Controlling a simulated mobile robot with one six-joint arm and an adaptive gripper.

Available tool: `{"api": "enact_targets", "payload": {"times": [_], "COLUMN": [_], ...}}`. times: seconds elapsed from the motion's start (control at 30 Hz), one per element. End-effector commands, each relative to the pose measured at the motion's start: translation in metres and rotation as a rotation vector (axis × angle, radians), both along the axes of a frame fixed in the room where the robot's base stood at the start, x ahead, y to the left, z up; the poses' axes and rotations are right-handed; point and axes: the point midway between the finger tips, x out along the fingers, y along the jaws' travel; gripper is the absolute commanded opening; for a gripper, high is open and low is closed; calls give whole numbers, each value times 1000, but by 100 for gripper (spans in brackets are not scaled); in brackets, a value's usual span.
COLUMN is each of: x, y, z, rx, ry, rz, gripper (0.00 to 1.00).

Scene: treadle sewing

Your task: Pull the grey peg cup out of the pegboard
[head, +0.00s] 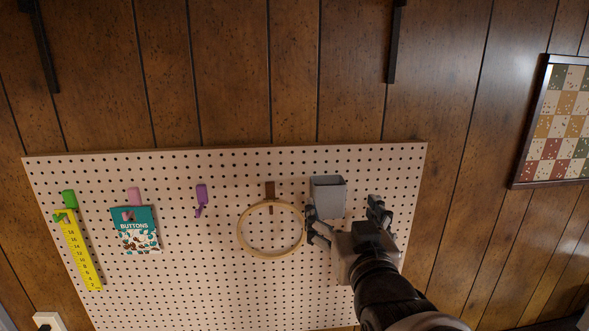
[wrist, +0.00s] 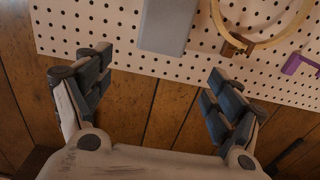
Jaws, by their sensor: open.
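The grey peg cup (head: 328,199) is on the pegboard (head: 225,168), right of the wooden hoop, in the head view. In the wrist view the cup (wrist: 167,24) is at the top centre, cut off by the picture edge. My gripper (head: 344,212) is open in front of the board, its fingers spread to the left and right of the cup's lower part in the head view. In the wrist view the open fingers (wrist: 154,80) are apart, with the cup beyond them and nothing between the pads. How deep the fingers are relative to the cup is hard to tell.
A round wooden hoop (head: 242,241) hangs close to the left finger. A framed quilt (head: 558,122) hangs on the wall at right.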

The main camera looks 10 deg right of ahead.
Motion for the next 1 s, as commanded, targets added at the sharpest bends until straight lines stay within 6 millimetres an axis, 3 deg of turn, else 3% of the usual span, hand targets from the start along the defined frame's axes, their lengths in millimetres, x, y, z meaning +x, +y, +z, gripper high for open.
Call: {"api": "enact_targets", "payload": {"times": [0.6, 0.8, 1.0], "x": [105, 121, 123], "y": [0, 0, 0], "z": [0, -1, -1], "rx": [0, 0, 0], "ry": [2, 2, 1], "rz": [0, 0, 0], "gripper": [85, 85, 85]}}
